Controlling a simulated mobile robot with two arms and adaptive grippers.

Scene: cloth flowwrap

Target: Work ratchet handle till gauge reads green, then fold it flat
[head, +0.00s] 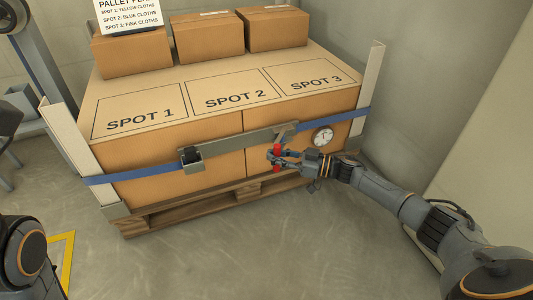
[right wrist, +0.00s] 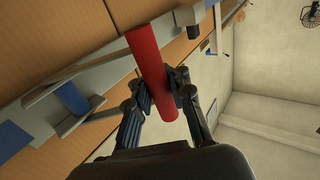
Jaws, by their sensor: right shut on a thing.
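A blue strap (head: 119,177) runs across the front of a wide carton load on a pallet. A grey ratchet (head: 240,143) sits along it, with a bracket (head: 192,160) at its left end. My right gripper (head: 277,155) is shut on the red ratchet handle (head: 278,150). In the right wrist view the handle (right wrist: 150,70) passes between the two fingers (right wrist: 161,92). A round white gauge (head: 323,136) hangs on the load's front, right of the handle. Its dial is too small to read. My left gripper is out of view; only part of my left arm shows.
Marked spots 1 to 3 in front are bare. Pale corner posts (head: 371,75) flank the load. The wooden pallet (head: 152,224) stands on open floor.

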